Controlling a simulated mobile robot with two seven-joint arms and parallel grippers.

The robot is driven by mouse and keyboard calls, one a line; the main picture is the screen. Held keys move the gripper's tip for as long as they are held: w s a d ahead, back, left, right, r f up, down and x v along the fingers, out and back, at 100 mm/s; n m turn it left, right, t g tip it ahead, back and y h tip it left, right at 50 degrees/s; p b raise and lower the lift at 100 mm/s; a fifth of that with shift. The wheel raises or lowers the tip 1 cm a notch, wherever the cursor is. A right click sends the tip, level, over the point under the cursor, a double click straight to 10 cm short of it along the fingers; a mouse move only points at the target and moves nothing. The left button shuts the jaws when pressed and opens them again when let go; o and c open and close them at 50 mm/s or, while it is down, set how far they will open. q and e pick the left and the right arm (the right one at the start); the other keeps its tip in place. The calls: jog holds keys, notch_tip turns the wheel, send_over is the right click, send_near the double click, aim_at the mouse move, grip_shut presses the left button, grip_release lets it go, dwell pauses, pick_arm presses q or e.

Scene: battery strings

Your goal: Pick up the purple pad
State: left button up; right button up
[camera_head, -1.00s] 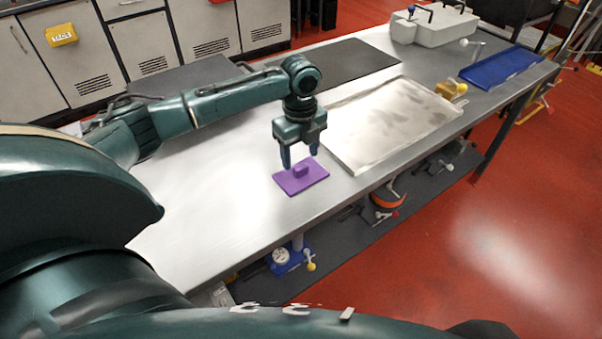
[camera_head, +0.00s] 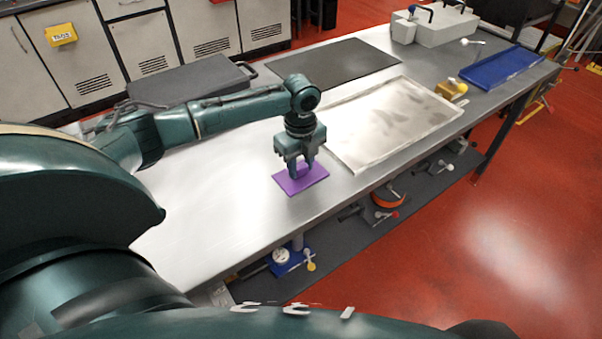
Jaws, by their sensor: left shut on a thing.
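The purple pad (camera_head: 311,181) is a flat rectangular plate with a raised grip on top. It lies on the metal workbench near its front edge, and I cannot tell whether any of it is lifted. My left gripper (camera_head: 301,174) points straight down over the pad. Its fingers are shut on the pad's raised grip, which they largely hide. My right gripper is not in view.
A pale metal tray (camera_head: 385,130) lies just right of the pad. A dark mat (camera_head: 335,62) lies behind. A blue tray (camera_head: 500,68), a yellow object (camera_head: 449,88) and a grey-white box (camera_head: 436,27) stand farther right. The bench left of the pad is clear.

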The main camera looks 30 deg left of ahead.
pick_arm(q)
jog(key=shift+c, duration=1.1)
